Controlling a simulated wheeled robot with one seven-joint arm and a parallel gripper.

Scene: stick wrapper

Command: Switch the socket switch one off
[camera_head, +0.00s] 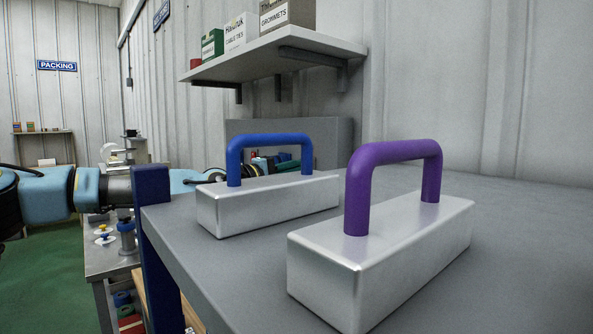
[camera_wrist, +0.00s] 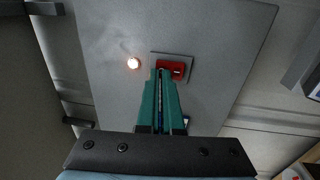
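In the wrist view a red socket switch (camera_wrist: 178,68) sits in a small grey frame on a large grey panel (camera_wrist: 112,100). A small round lamp (camera_wrist: 133,63) glows left of the switch. My gripper (camera_wrist: 160,74) has its two teal fingers together with only a thin gap and nothing seen between them. Its tips overlap the lower left of the switch in the picture; I cannot tell if they touch. In the head view my arm reaches in from the left behind the blue-handled block, which hides the switch and most of my gripper.
A grey table (camera_head: 520,250) holds a metal block with a blue handle (camera_head: 270,140) and one with a purple handle (camera_head: 395,152). A shelf (camera_head: 260,62) with boxes hangs above. A lower bench (camera_head: 108,262) with small items stands at the left.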

